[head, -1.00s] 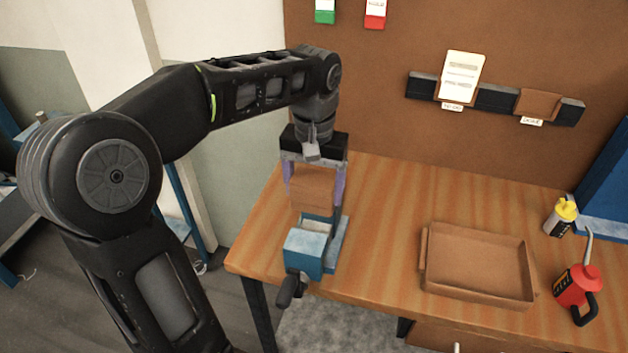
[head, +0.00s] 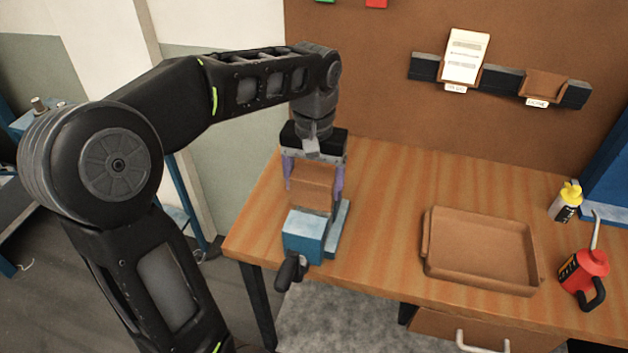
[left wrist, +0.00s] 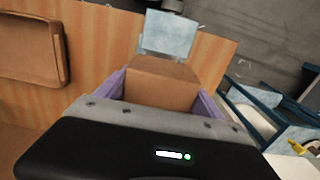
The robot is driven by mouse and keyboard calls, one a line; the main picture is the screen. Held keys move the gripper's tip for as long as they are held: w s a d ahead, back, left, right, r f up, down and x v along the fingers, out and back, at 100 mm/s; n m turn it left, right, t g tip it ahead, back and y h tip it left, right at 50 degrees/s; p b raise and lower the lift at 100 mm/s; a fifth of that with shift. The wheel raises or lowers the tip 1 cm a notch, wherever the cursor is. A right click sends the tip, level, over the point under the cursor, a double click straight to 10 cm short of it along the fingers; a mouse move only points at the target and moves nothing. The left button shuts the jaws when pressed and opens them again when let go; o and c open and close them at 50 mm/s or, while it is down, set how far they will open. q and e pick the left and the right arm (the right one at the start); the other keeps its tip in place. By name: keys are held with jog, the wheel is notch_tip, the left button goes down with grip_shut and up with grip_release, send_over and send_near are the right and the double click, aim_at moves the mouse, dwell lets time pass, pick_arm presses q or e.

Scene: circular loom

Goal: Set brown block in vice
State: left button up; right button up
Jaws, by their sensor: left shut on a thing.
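My left gripper (head: 313,183) points down over the left part of the workbench, with its purple fingers shut on the brown block (head: 313,188). The block also shows between the fingers in the left wrist view (left wrist: 162,84). The blue vice (head: 305,238) stands at the bench's front left, its dark handle toward the front. The block is at the vice's opening, just behind its front jaw. Whether it touches the vice's bottom is hidden. The vice's light blue top also shows beyond the block in the left wrist view (left wrist: 169,34). My right gripper is not in view.
A brown tray (head: 480,284) lies empty on the bench (head: 385,200) to the right. A red oil can (head: 583,275) and a yellow-topped bottle (head: 566,203) stand at the far right. A pegboard rail (head: 500,84) with cards is on the back wall.

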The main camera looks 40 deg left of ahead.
aim_at(314, 199)
pick_arm(q)
jog(key=shift+f+b, duration=0.4)
jog(key=shift+f, duration=0.2)
dwell(0.3)
jog(key=shift+f+b, duration=1.3)
jog(key=shift+f, duration=0.5)
jog(key=o, duration=2.1)
jog(key=shift+r, duration=0.15)
